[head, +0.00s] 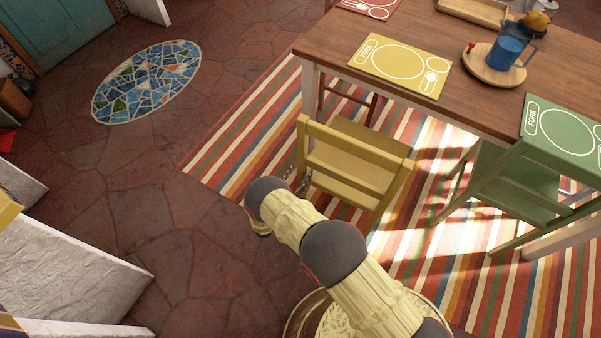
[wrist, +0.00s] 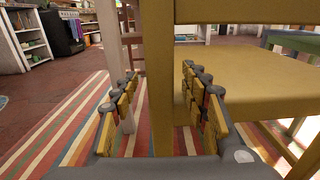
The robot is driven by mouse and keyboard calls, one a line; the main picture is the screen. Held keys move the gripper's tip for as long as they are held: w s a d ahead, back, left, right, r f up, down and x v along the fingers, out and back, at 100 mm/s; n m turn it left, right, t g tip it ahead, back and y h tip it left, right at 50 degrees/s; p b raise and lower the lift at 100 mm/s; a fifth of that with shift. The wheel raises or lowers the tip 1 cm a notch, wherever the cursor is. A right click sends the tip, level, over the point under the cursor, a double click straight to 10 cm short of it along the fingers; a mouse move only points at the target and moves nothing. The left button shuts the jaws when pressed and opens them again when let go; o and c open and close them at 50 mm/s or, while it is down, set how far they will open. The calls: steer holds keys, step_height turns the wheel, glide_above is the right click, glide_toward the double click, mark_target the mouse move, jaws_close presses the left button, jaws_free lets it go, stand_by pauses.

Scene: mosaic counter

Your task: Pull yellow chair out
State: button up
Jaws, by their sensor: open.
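The yellow chair (head: 352,165) stands at the near side of the wooden table in the head view, its back toward me and its seat partly under the tabletop. My gripper (head: 302,182) is at the left side of the chair's back, mostly hidden behind my own arm. In the wrist view, my gripper (wrist: 160,72) is open, with one finger on each side of an upright yellow post of the chair. The chair's seat (wrist: 245,85) shows to the right of the fingers. Contact between fingers and post is not clear.
The wooden table (head: 350,35) holds a yellow place mat (head: 400,64) and a round board (head: 494,70) with a blue jug. A green chair (head: 510,180) stands to the right. A striped rug (head: 245,130) lies underneath. Stone floor at left is clear; white low walls (head: 70,265) stand at lower left.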

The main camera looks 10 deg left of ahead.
steer(key=v, duration=1.2)
stand_by(0.3)
